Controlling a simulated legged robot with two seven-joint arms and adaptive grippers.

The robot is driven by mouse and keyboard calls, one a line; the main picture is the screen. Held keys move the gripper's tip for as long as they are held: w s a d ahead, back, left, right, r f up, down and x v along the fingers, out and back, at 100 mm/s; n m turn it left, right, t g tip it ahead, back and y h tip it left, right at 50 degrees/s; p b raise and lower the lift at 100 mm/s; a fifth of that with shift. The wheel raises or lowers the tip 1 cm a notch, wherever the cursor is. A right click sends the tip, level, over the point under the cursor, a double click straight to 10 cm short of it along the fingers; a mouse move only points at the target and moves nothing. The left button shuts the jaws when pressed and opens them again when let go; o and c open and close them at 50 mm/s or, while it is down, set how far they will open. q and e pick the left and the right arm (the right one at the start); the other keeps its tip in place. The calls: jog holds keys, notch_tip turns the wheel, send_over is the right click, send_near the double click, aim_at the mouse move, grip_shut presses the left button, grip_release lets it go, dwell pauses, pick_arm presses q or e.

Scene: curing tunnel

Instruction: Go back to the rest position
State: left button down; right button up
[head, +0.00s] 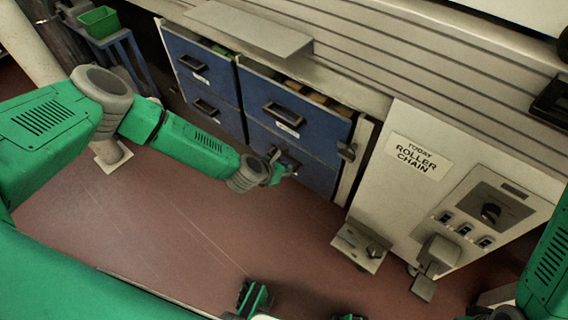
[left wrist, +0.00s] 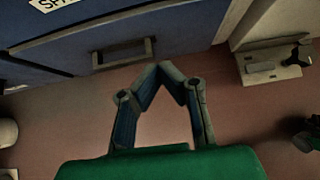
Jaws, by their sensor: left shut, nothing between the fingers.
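My left gripper (head: 284,171) is shut and empty. In the head view it hangs in front of the lower right drawer (head: 305,162) of the blue cabinet. In the left wrist view its two fingertips (left wrist: 164,72) meet in a point over the red-brown floor, just below a blue drawer front (left wrist: 180,28) with a metal handle (left wrist: 124,54). No contact with the handle shows.
The upper right drawer (head: 296,108) stands open with brown items inside. The upper left drawer (head: 199,67) shows something green. A white control box (head: 453,175) labelled "Today roller chain" stands at right. A green bin (head: 99,21) is at back left. The floor (head: 180,235) is largely clear.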

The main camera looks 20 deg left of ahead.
pick_arm(q)
jog(key=s+d+r+m+g+h+p, duration=0.1)
jog(key=s+d+r+m+g+p, duration=0.2)
jog(key=s+m, duration=0.55)
jog(key=s+d+r+m+g+h+p, duration=0.1)
jog(key=s+d+r+m+g, duration=0.1)
jog(key=s+d+r+m, duration=0.45)
jog(key=s+a+r+m+g+y+p, duration=0.1)
jog(key=s+a+r+m, duration=0.3)
jog(key=s+a+m, duration=0.4)
jog(key=s+a+r+m+g+y+p, duration=0.2)
jog(key=s+a+r+m+y+p, duration=0.1)
jog(key=s+a+m, duration=0.6)
jog(key=shift+s+a+r+y, duration=0.85)
jog(key=shift+s+a, duration=0.2)
jog(key=shift+a, duration=0.8)
pick_arm(e)
notch_tip(320, 180, up, 9)
jog(key=shift+a, duration=0.2)
pick_arm(q)
jog(key=shift+a, duration=0.3)
pick_arm(e)
jog(key=shift+a, duration=0.35)
pick_arm(q)
jog(key=shift+d, duration=0.2)
pick_arm(e)
jog(key=shift+d, duration=0.2)
